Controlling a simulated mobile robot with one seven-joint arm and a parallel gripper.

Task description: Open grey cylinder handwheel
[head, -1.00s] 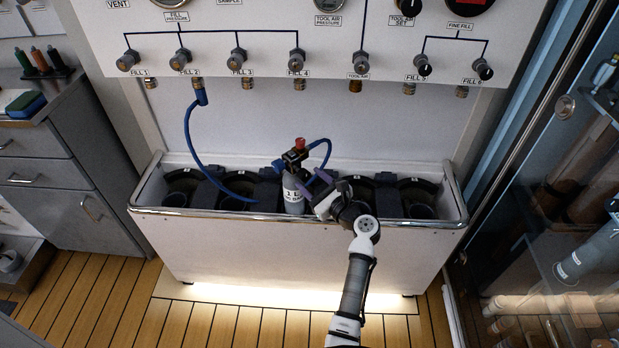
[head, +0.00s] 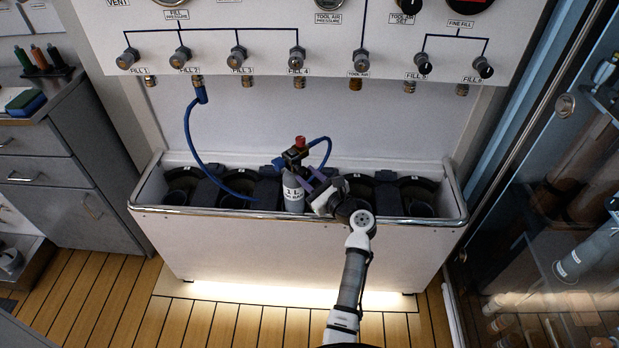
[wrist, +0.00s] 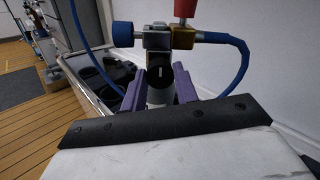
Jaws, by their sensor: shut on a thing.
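The grey cylinder (head: 293,194) stands upright in the trough, with "1 L" on its side. A valve block with a red knob (head: 300,142) and a blue knob (wrist: 122,34) sits on top. In the wrist view a black round handwheel (wrist: 160,78) with a small pale mark faces my gripper, just below the valve block. My gripper (wrist: 159,75) has its purple fingers on either side of this handwheel and is shut on it. The exact finger contact is hard to see. In the head view my gripper (head: 307,172) reaches the valve from the right.
A blue hose (head: 188,130) runs from the FILL 2 outlet down into the trough. The trough's metal front rim (head: 230,213) lies below my wrist. Black holders (head: 418,195) stand on both sides. A glass cabinet is at the right.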

